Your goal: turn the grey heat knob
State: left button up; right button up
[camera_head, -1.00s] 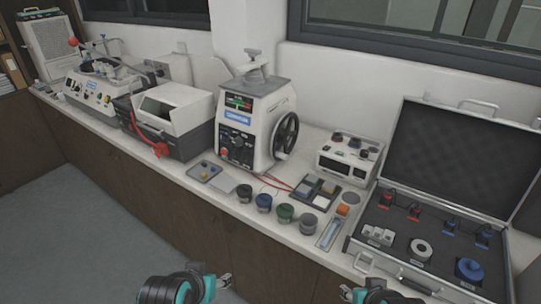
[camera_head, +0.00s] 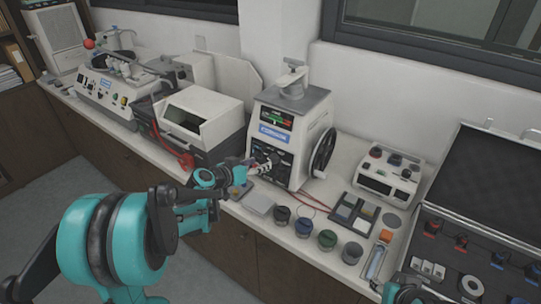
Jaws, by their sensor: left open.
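The mounting press (camera_head: 302,106) is a pale upright machine with a dark control panel (camera_head: 285,150) on its front, below a blue label and a small display. Small knobs sit on this panel, but I cannot single out the grey heat knob; my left gripper covers the panel's lower left part. My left gripper (camera_head: 262,166) is open, with its fingers right in front of the panel. I cannot tell whether they touch a knob. My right gripper (camera_head: 408,291) shows only in part at the bottom edge, and its jaws are unclear.
A black handwheel (camera_head: 324,153) is on the press's right side. Several small jars, including a green one (camera_head: 327,240), line the bench front. A boxy machine with an open hood (camera_head: 203,110) stands left, a white control box (camera_head: 383,173) right. An open case (camera_head: 490,190) is far right.

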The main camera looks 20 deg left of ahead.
aim_at(271, 160)
pick_arm(q)
jog(key=b+x, duration=0.1)
jog(key=x, duration=0.5)
jog(key=shift+w+d+f+b, duration=0.1)
jog(key=shift+w+f+b, duration=0.1)
jog(key=shift+b, duration=0.2)
jog(key=shift+w+d, duration=0.15)
jog(key=shift+w, duration=0.2)
jog(key=c, duration=1.2)
